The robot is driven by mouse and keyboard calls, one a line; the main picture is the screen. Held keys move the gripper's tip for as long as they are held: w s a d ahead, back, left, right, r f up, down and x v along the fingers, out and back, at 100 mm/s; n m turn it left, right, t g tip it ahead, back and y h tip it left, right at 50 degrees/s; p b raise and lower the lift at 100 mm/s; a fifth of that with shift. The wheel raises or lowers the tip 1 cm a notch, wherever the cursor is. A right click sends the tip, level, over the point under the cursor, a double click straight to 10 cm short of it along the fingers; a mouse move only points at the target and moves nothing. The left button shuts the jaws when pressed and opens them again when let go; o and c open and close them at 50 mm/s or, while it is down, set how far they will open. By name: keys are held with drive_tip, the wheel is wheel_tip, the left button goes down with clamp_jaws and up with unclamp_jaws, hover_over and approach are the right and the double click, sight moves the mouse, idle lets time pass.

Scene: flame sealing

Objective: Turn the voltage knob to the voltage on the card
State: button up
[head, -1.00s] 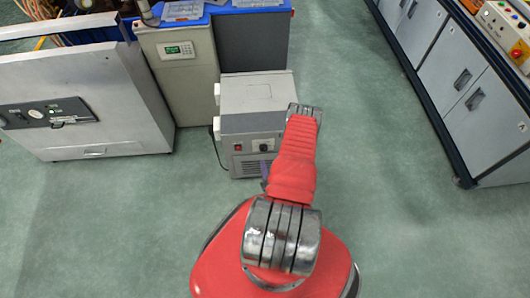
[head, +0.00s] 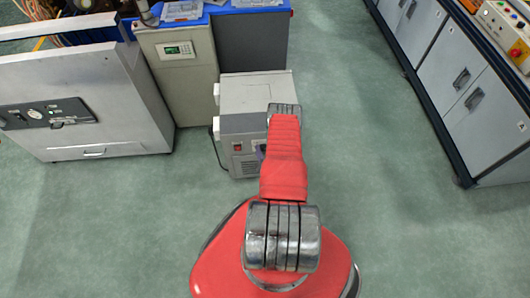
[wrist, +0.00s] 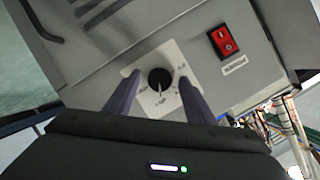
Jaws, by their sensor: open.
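The black voltage knob (wrist: 159,78) sits on a white square plate (wrist: 146,98) on the front of a grey box. Its white pointer points down in the wrist view, toward a small label that is too blurred to read. More small labels stand around the knob. My gripper (wrist: 159,75) is open, with one purple finger on each side of the knob; I cannot tell whether they touch it. In the head view the grey box (head: 255,96) stands on the floor and my arm hides the knob. I cannot make out the card with the voltage.
A red rocker switch (wrist: 224,41) with a label below it is beside the knob. A beige cabinet with a small green display (head: 179,50) stands behind the box. A grey unit (head: 85,100) is at left, a cabinet row (head: 470,90) at right. The floor between is clear.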

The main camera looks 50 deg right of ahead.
drive_tip(key=shift+c, duration=0.6)
drive_tip(key=c, duration=0.9)
drive_tip(key=shift+s+d, duration=0.1)
drive_tip(key=m+t, duration=0.1)
drive_tip(key=m, duration=0.2)
drive_tip(key=m+t, duration=0.1)
drive_tip(key=m, duration=0.2)
drive_tip(key=f+m+t, duration=0.1)
drive_tip(key=m, duration=0.2)
drive_tip(key=shift+s+t+y, duration=0.25)
drive_tip(key=shift+t+y, duration=0.15)
drive_tip(key=shift+m, duration=0.4)
